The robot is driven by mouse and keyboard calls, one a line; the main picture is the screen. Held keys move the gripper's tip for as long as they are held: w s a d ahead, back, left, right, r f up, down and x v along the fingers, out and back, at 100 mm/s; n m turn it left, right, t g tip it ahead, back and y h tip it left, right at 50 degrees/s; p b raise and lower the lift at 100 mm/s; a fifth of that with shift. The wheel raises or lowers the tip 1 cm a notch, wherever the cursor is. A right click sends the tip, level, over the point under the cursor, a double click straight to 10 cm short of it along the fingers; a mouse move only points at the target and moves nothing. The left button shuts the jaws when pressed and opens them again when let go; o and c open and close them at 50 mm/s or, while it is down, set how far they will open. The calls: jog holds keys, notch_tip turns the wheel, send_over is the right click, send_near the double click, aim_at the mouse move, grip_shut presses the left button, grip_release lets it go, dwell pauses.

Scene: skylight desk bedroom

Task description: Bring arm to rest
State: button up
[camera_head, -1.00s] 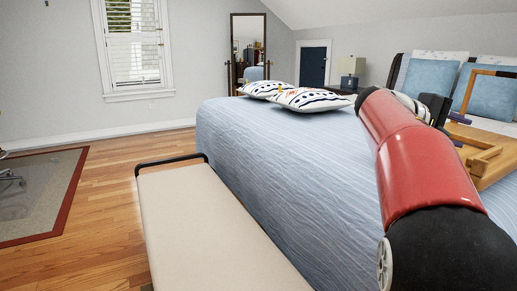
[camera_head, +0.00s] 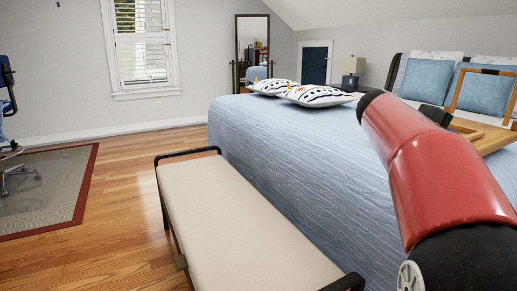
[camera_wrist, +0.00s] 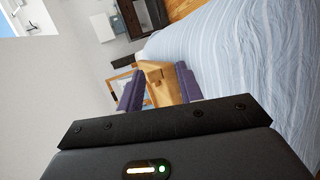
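My gripper (camera_wrist: 160,70) shows in the wrist view as two purple fingers with a wide gap between them. It is open, and I see nothing held in it. In the wrist view, a light wooden piece (camera_wrist: 152,74) lies beyond the fingers, showing partly through the gap. In the head view, my red and black arm reaches up from the lower right across the bed (camera_head: 285,150). The gripper's fingers cannot be made out there.
A cream bench (camera_head: 235,220) with dark rails stands at the foot of the bed. A wooden frame (camera_head: 490,135) shows at the right by blue pillows (camera_head: 425,70). An office chair (camera_head: 8,120) stands on a rug (camera_head: 45,180) at left. Wood floor (camera_head: 130,170) between is clear.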

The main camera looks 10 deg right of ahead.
jog(key=s+a+f+t+y, duration=0.1)
jog(key=s+a+f+y, duration=0.3)
jog(key=s+a+f, duration=0.2)
jog(key=s+a+f+t+y, duration=0.2)
jog(key=s+a+f+y, duration=0.3)
jog(key=a+f, duration=0.5)
jog(key=s+a+f+m+t+y, duration=0.1)
jog(key=s+a+f+y, duration=0.3)
jog(key=a, duration=1)
jog(key=s+f, duration=0.3)
jog(key=f, duration=0.1)
jog(key=shift+s+t, duration=0.3)
jog(key=shift+s, duration=0.05)
jog(key=shift+d, duration=0.1)
